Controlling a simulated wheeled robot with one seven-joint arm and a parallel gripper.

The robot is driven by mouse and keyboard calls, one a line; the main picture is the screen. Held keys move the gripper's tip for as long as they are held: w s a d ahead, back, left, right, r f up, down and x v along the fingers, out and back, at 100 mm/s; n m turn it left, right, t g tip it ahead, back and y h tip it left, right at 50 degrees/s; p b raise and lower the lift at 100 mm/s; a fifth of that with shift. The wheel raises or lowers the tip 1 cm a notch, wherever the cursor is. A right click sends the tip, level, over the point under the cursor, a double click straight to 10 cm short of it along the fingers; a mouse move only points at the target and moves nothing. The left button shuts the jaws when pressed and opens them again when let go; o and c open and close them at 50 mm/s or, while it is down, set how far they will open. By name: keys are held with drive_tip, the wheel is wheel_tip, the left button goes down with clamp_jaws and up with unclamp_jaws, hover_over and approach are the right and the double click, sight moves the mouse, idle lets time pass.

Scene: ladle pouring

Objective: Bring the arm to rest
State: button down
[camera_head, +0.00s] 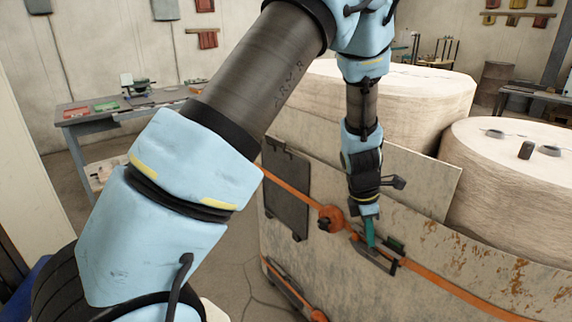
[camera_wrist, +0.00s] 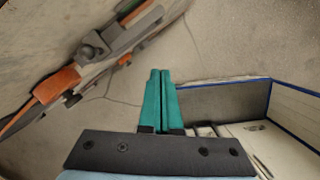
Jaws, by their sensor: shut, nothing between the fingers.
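My gripper (camera_head: 370,232) has teal fingers and points down in front of the worn beige side of a large machine (camera_head: 420,235). In the wrist view the two teal fingers of my gripper (camera_wrist: 160,75) lie side by side, shut, with nothing between them. My blue and dark arm reaches across the head view from lower left to the top, then hangs down to the gripper. No ladle is visible in either view.
An orange strap with a metal ratchet buckle (camera_head: 375,252) runs along the machine's side, behind the fingers; it also shows in the wrist view (camera_wrist: 110,50). Two large pale round drums (camera_head: 400,100) stand behind. A workbench (camera_head: 120,115) stands at the far left.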

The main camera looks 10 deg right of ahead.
drive_tip(key=w+a+r+m, duration=0.2)
drive_tip(key=a+r+m, duration=0.1)
drive_tip(key=a, duration=0.4)
drive_tip(key=w+a+r+m+t, duration=0.1)
drive_tip(key=w+a+r+m, duration=0.15)
drive_tip(key=a, duration=0.45)
drive_tip(key=w+a+r+m, duration=0.1)
drive_tip(key=a+r+m, duration=0.25)
drive_tip(key=a, duration=0.25)
drive_tip(key=s+a+r+m+y, duration=0.1)
drive_tip(key=a+m, duration=0.3)
drive_tip(key=a, duration=0.5)
drive_tip(key=s+a+r+m+t+y, duration=0.1)
drive_tip(key=s+a+r+m, duration=0.2)
drive_tip(key=a, duration=0.6)
drive_tip(key=shift+s+r+m+y, duration=0.25)
drive_tip(key=shift+r+m+y, duration=0.05)
drive_tip(key=shift+r+m, duration=0.25)
